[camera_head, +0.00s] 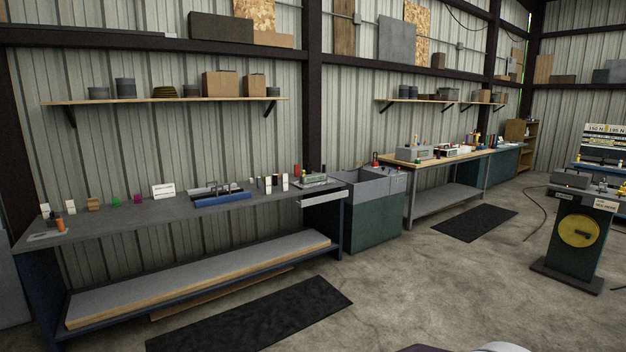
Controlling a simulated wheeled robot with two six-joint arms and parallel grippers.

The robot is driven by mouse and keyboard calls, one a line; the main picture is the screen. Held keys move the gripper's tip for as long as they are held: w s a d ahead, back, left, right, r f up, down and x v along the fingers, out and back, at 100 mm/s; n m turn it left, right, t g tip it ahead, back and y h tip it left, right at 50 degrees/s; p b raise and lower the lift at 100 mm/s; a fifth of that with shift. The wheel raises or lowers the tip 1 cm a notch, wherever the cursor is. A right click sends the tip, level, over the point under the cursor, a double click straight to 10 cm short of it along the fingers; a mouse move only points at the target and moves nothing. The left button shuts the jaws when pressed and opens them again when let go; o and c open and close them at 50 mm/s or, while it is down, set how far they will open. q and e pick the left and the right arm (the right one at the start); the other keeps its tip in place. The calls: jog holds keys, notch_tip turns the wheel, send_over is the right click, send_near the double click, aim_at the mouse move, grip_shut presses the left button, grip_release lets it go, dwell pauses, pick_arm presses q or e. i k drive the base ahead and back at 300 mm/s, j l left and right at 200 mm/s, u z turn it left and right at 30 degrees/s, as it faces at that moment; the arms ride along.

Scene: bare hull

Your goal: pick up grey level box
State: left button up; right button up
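I cannot tell for certain which thing is the grey level box. A grey box (415,154) sits on the wooden-topped bench (450,157) at the middle right, with small items on or behind it. Another grey box-like thing (570,180) sits on top of the dark green stand (577,233) with the yellow disc at the right. Both are far off and small in view. Neither of my grippers shows in the head view.
A long dark workbench (130,219) with small items runs along the left wall. A grey sink unit (372,220) stands between the benches. Black mats (255,316) lie on the floor. A hose (535,205) lies near the stand. The concrete floor (440,290) in the middle is clear.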

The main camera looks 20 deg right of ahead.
aim_at(323, 175)
jog(key=i+l+z, duration=0.5)
jog(key=i+z, duration=0.15)
jog(key=i, duration=0.2)
jog(key=i+l+z, duration=0.1)
jog(key=i+z, duration=0.4)
jog(key=i, duration=2.6)
jog(key=i+l+u, duration=0.1)
jog(key=i+u, duration=0.2)
jog(key=i, duration=0.25)
jog(key=i+l+u, duration=0.3)
jog(key=i, duration=0.25)
jog(key=i+l+u, duration=0.3)
jog(key=i, duration=0.2)
jog(key=i+l+u, duration=0.2)
jog(key=u, duration=0.15)
jog(key=i+l+u, duration=0.5)
jog(key=l+u, duration=0.25)
jog(key=i+l+u, duration=0.15)
jog(key=l+u, duration=0.2)
jog(key=i+l+u, duration=0.1)
jog(key=l+u, duration=0.6)
jog(key=l, duration=0.2)
jog(key=i+l+u, duration=0.1)
jog(key=l+u, duration=0.15)
jog(key=l, duration=0.45)
jog(key=i+j, duration=0.2)
jog(key=j, duration=0.1)
